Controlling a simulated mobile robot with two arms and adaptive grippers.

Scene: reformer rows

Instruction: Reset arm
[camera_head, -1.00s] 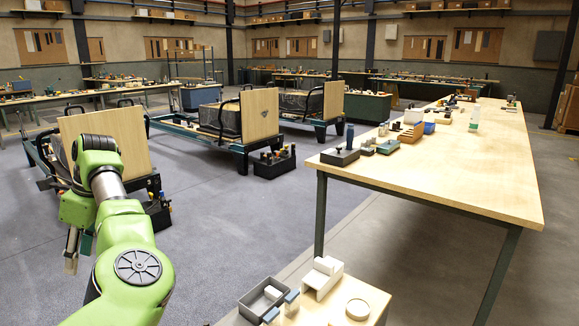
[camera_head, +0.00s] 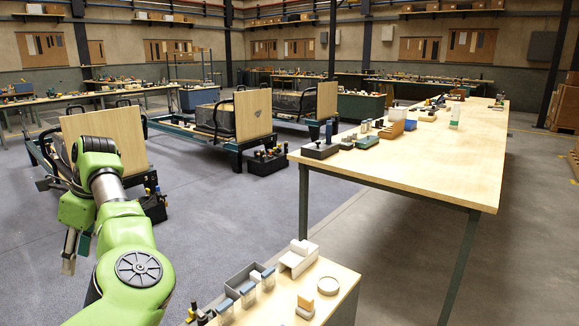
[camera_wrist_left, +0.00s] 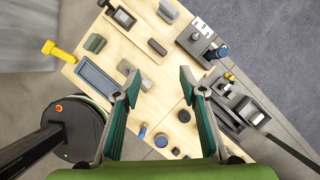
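My left arm (camera_head: 128,240) is green and comes in from the lower left of the head view, bent at the elbow. My left gripper (camera_head: 73,250) hangs down at the far left, above the grey floor. In the left wrist view, the two fingers of my left gripper (camera_wrist_left: 160,79) are spread wide apart, with nothing held between them. A wooden surface with small items shows below them. My right arm and right gripper are not in view.
A small bench (camera_head: 340,275) with a grey tray (camera_head: 243,280) stands close at the bottom. A long wooden table (camera_head: 440,165) is at right. Reformers with upright wooden boards (camera_head: 107,145) stand at left. Grey floor (camera_head: 225,215) between them is open.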

